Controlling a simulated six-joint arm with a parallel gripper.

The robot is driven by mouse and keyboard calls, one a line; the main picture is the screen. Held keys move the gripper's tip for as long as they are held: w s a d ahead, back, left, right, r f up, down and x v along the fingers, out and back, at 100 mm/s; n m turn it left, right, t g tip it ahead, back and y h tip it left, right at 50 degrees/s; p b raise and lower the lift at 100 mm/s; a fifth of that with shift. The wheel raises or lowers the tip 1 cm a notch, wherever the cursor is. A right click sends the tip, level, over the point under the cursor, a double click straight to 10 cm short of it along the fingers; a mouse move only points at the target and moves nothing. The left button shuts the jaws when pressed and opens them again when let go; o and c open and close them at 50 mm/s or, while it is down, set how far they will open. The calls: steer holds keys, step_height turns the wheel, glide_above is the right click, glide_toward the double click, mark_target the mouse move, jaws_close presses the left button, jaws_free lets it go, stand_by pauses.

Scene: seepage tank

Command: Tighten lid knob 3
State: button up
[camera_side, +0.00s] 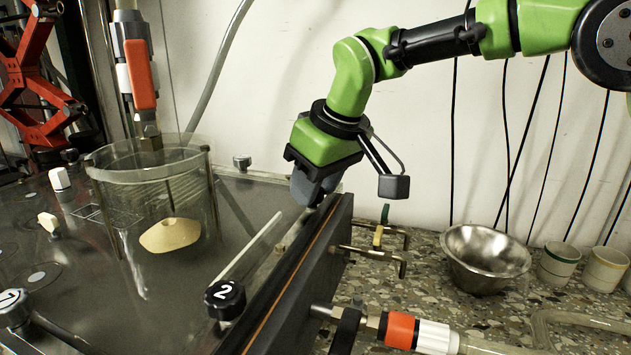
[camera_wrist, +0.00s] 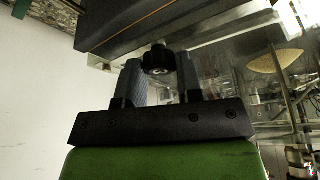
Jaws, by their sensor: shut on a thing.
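My gripper (camera_side: 316,190) is at the far right corner of the tank lid (camera_side: 190,255), low at its edge, and its fingers hide what lies between them in the side view. In the wrist view, a black knob (camera_wrist: 158,60) sits between the two grey fingers of my gripper (camera_wrist: 161,72), which are shut on it. No number shows on this knob; by its place it is lid knob 3. Black knob 2 (camera_side: 225,298), marked with a white 2, stands at the near right edge of the lid. Knob 1 (camera_side: 14,306) is at the near left.
A steel bowl (camera_side: 484,258) and cups (camera_side: 558,264) stand on the speckled bench at right. Open air lies above the bowl.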

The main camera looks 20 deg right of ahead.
steer(key=m+h, duration=0.1)
steer(key=m, duration=0.3)
steer(key=m+h, duration=0.1)
steer(key=m, duration=0.1)
steer(key=shift+a+m+h, duration=0.25)
steer(key=shift+m+h, duration=0.05)
steer(key=m+h, duration=0.1)
steer(key=m, duration=0.2)
steer(key=m+h, duration=0.1)
steer(key=m, duration=0.1)
steer(key=shift+a+m+g, duration=0.1)
steer(key=shift+m+g, duration=0.3)
steer(key=o, duration=0.9)
steer(key=shift+o, duration=0.2)
steer(key=shift+s+a+r, duration=0.15)
steer(key=shift+r, duration=0.35)
steer(key=shift+s+a+r, duration=0.1)
steer(key=shift+s+a, duration=0.1)
steer(key=s+a, duration=0.2)
steer(key=s, duration=0.1)
steer(key=s+a, duration=0.5)
steer(key=s, duration=0.1)
steer(key=shift+a, duration=0.15)
